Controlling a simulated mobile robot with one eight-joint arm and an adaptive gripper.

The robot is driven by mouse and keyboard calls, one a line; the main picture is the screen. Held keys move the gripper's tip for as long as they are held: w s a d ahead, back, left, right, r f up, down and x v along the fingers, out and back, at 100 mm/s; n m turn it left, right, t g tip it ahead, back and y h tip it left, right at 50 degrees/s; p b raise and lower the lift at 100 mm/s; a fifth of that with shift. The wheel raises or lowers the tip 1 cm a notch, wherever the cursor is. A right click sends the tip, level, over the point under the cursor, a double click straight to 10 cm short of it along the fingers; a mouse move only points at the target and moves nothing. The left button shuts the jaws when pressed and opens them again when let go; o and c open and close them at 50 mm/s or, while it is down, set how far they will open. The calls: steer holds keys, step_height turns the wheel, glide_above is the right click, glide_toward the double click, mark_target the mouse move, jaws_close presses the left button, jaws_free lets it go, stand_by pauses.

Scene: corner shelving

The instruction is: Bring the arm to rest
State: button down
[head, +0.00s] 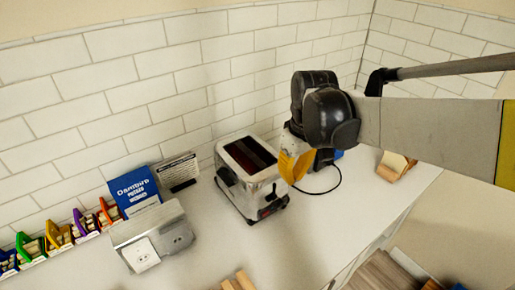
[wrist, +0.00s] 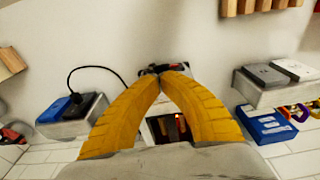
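My arm reaches in from the right in the head view. My gripper (head: 294,172), with yellow fingers, is just right of the toaster (head: 240,190) and partly overlaps it in the picture. In the wrist view the two curved yellow fingers of my gripper (wrist: 161,77) come together at their tips, with nothing visible held between them. Parts of the toaster (wrist: 166,128) show between and beyond the fingers. I cannot tell whether the fingers touch it.
A wall outlet box (head: 153,240), a blue box (head: 134,190) and a small card (head: 179,171) are on the counter at left. Colourful clips (head: 60,236) line the wall. Wooden blocks (head: 393,165) lie at right. A black cord (head: 325,190) runs near my gripper. Open counter lies in front of the toaster.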

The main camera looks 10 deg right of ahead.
steer(key=s+a+f+m+t+b, duration=0.1)
steer(key=s+f+m+t+b, duration=0.3)
steer(key=s+f+t+b, duration=0.2)
steer(key=shift+s+a+f+m+b, duration=0.25)
steer(key=shift+s+b, duration=0.9)
steer(key=shift+s, duration=1.05)
